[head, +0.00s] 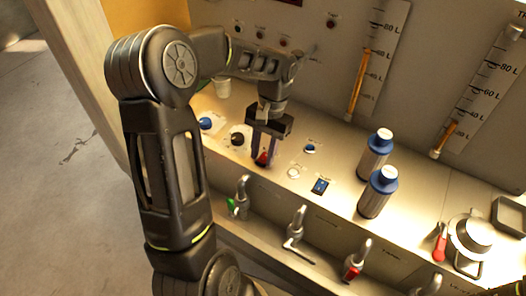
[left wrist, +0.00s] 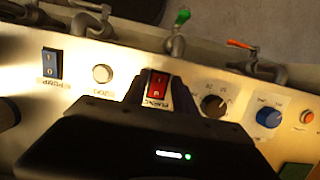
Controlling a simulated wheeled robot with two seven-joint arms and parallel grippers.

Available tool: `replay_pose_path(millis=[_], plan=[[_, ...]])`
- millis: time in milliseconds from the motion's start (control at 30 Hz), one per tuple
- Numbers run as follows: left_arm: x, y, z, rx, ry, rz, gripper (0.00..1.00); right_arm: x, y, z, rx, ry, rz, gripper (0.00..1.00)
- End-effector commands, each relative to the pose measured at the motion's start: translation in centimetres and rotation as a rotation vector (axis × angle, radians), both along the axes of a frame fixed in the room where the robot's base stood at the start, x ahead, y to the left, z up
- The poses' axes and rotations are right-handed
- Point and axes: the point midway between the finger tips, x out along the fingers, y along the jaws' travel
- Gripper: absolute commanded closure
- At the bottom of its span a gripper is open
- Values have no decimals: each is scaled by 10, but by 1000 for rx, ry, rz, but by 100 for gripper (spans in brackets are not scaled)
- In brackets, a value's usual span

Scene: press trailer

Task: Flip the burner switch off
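The burner switch is a red rocker (left wrist: 158,84) on the light panel, with a label beside it, upside down in the left wrist view. In the head view only a bit of red (head: 262,158) shows at my fingertips. My left gripper (head: 264,153) points down at the panel, right over this switch. Its two dark fingers look apart, one on each side of the red rocker, with nothing held. I cannot tell whether they touch it. My right gripper is in neither view.
A blue rocker (head: 320,186), a white button (head: 294,173), a black knob (head: 238,138) and a blue knob (head: 206,124) are close by. Two blue-capped bottles (head: 374,192) stand to the right. Taps with coloured handles (head: 354,262) line the front.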

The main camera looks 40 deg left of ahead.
Motion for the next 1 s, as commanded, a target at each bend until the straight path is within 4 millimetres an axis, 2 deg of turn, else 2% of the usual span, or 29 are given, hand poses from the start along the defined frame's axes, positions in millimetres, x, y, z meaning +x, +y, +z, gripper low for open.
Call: replay_pose_path(millis=[100, 467, 567, 800, 867, 1000], plan=[[0, 0, 0, 0, 0, 0, 56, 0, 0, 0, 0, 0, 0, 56], [2, 0, 4, 0, -1, 0, 56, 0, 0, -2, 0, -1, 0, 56], [5, 1, 14, 0, -2, 1, 56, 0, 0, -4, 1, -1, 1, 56], [15, 1, 52, -1, -4, -1, 56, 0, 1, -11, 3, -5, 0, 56], [17, 1, 68, -1, -1, -2, 56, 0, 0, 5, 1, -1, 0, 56], [20, 2, 76, 0, 0, -1, 56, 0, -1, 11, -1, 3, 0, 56]])
